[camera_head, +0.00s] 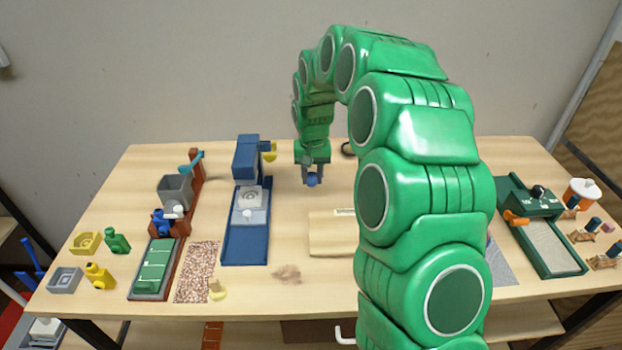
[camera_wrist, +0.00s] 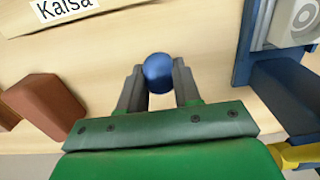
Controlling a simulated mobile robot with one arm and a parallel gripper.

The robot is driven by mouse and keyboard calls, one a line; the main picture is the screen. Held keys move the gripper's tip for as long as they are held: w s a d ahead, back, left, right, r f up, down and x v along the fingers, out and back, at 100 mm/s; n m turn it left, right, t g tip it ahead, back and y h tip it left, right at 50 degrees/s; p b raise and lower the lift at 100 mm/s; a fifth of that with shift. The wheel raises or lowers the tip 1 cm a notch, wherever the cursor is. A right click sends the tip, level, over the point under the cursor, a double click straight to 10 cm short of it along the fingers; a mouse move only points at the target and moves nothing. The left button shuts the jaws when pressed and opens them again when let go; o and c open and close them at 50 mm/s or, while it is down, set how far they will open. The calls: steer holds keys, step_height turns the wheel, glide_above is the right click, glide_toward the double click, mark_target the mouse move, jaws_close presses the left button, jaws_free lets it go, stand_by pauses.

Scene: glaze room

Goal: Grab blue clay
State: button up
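The blue clay (camera_head: 312,180) is a small round ball at the tips of my gripper (camera_head: 312,182), over the back middle of the table. In the wrist view the blue clay (camera_wrist: 158,72) sits between the two grey fingertips of my gripper (camera_wrist: 159,85). The fingers press against it from both sides, with no clear gap. My gripper points down. I cannot tell whether the underside of the ball touches the table.
A blue machine (camera_head: 247,205) stands left of my gripper. A pale board (camera_head: 332,235) lies in front. The wrist view shows a brown block (camera_wrist: 48,103) and a "Kaisa" label (camera_wrist: 62,10). My arm hides part of the table's right side.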

steer(key=s+r, duration=0.4)
steer(key=shift+d, duration=0.35)
steer(key=shift+c, duration=0.2)
steer(key=s+d+r, duration=0.1)
steer(key=s+r, duration=0.2)
steer(key=s, duration=0.5)
steer(key=shift+d+r, duration=0.15)
steer(key=shift+r, duration=0.05)
